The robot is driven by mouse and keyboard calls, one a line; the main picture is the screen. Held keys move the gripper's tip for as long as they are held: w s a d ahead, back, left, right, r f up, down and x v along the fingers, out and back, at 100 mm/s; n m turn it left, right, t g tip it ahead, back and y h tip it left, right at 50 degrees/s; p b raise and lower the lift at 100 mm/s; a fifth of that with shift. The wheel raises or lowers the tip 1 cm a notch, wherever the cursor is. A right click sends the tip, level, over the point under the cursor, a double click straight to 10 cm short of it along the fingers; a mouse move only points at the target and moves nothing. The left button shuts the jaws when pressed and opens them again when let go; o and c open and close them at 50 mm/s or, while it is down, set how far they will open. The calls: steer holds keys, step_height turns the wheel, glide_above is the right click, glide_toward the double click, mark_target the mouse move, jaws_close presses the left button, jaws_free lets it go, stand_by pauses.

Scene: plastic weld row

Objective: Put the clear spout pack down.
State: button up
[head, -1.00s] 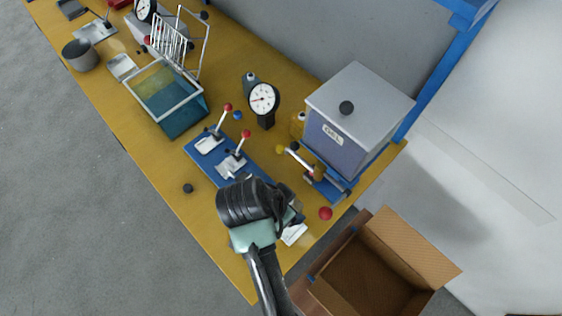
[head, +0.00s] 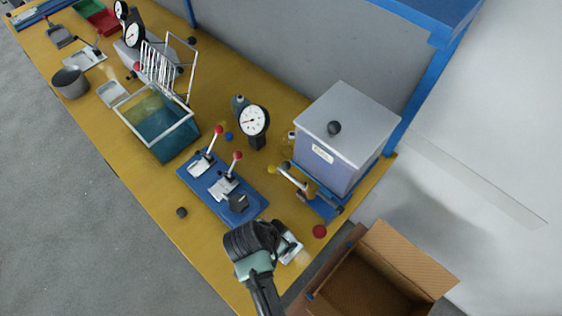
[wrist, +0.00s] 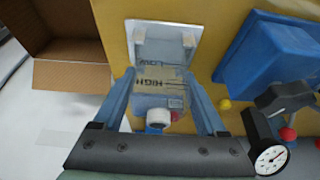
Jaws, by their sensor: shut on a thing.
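My gripper (wrist: 160,104) is shut on the clear spout pack (wrist: 158,80), with one blue finger on each side of it. The pack is see-through, carries dark HIGH and LOW lettering, and its white cap (wrist: 158,115) points toward the wrist. A pale plate (wrist: 187,28) lies on the yellow table just beyond the pack in the wrist view. In the head view my gripper (head: 279,238) is over the near right part of the table, beside the pale plate (head: 290,250). The pack is mostly hidden there, and I cannot tell whether it touches the plate.
A blue base (head: 215,190) with red-knobbed clamps lies left of the gripper. A lidded grey box (head: 345,140) stands behind. A red ball (head: 319,231) is to the right. An open cardboard box (head: 375,280) is past the table edge. Bare yellow table (head: 200,235) lies to the left.

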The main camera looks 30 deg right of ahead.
steer(key=shift+f, duration=0.2)
steer(key=o, duration=1.4)
steer(key=shift+o, duration=0.2)
steer(key=shift+a+r, duration=0.1)
steer(key=shift+r, duration=0.4)
steer(key=v, duration=1.1)
steer(key=w+a+r+n+t, duration=0.25)
steer(key=w+r+t, duration=0.35)
steer(key=w+r, duration=0.6)
steer(key=w+a+r+n+t+y, duration=0.15)
steer(key=w+r+t, duration=0.25)
steer(key=r, duration=0.6)
steer(key=w+r+n+t, duration=0.3)
steer(key=r, duration=0.6)
step_height(320, 180, up, 20)
steer(key=s+a+n+t+y, duration=0.1)
steer(key=s+a+n+t, duration=0.2)
steer(key=t, duration=0.4)
steer(key=s+r+n+t+y, duration=0.1)
steer(key=s+r+n+t, duration=0.1)
steer(key=r, duration=0.5)
steer(key=s+r+n+t, duration=0.2)
steer(key=s+r+t, duration=0.1)
steer(key=s+r, duration=0.4)
steer(key=shift+t+y, duration=0.35)
steer(key=shift+t, duration=0.05)
